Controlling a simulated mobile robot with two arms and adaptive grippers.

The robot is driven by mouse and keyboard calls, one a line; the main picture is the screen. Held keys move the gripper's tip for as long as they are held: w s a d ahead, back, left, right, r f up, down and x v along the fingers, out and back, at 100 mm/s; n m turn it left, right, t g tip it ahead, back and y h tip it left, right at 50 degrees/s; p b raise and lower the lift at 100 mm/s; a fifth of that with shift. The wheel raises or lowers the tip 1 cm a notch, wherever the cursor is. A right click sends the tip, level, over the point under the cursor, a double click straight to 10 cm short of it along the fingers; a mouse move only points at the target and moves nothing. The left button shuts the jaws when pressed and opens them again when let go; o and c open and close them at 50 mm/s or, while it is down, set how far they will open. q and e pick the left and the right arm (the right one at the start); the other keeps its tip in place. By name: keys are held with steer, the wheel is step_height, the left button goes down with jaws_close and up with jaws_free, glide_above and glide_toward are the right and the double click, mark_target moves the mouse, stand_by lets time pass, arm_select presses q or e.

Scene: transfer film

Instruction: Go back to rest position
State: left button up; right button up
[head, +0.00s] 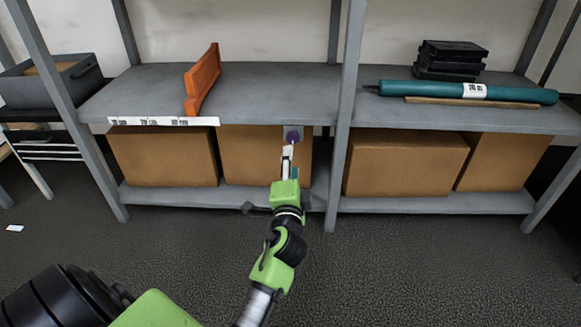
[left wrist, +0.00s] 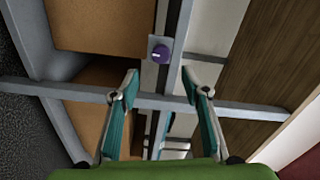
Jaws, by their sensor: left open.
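My left gripper (head: 287,168) reaches from the bottom of the head view toward the front of the shelf unit. In the left wrist view its two teal fingers (left wrist: 159,80) are spread apart with nothing held between them. A purple round knob (head: 292,136) on a grey plate sits just beyond the fingertips, under the upper shelf's front edge. The knob also shows in the left wrist view (left wrist: 160,54), ahead of the gap between the fingers; I cannot tell the exact distance. My right gripper is in neither view.
A grey shelf unit (head: 346,110) spans the scene. An orange part (head: 203,78), a teal roll (head: 440,90) and black cases (head: 450,60) lie on its upper shelf. Cardboard boxes (head: 163,156) fill the lower shelf. A grey bin (head: 75,72) stands left. Dark floor (head: 430,270) in front is clear.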

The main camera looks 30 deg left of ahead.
arm_select(q)
steer(key=shift+s+d, duration=0.3)
steer(key=shift+s, duration=0.2)
